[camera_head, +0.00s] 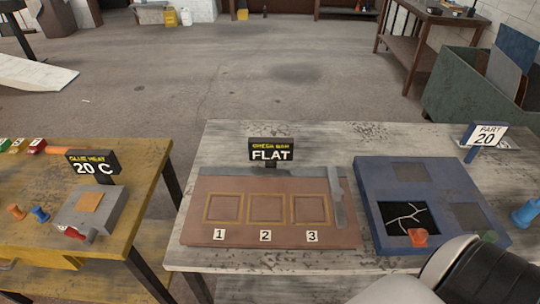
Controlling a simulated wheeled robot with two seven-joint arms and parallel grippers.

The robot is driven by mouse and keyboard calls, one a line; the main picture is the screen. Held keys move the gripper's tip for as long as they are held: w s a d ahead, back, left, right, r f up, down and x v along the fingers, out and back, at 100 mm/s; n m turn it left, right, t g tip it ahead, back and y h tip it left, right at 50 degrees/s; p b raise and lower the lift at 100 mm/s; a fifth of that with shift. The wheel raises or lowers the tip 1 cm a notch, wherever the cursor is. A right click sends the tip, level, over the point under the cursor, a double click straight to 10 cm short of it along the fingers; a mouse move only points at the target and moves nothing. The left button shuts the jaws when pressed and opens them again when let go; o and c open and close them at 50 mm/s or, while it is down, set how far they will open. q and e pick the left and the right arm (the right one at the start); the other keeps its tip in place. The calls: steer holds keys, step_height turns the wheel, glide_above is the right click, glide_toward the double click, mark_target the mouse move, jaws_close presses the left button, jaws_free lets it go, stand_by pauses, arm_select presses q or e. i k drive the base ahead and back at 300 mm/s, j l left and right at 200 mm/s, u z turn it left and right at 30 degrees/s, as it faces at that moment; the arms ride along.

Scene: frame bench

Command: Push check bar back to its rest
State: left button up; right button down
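A brown board (212,235) lies on the pale worn bench, with three framed squares labelled 1, 2 and 3. A grey bar (337,198), which looks like the check bar, lies front to back along the board's right side, right of square 3. A grey strip (225,171) runs along the board's back edge. Behind it a black sign (271,151) reads "FLAT" under a smaller yellow line. A white and black part of my arm shows at the bottom right. Neither gripper is in view, and nothing of mine touches the bar.
A blue panel (375,180) with dark recesses, one holding white branching lines, sits right of the board. An orange-red knob (418,237) is at its front. A "PART 20" sign (486,135) stands behind. A yellow bench (135,155) with a "20 C" sign (93,165) is left, across a gap.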

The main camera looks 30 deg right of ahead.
mark_target(336, 192)
steer(key=z, duration=1.65)
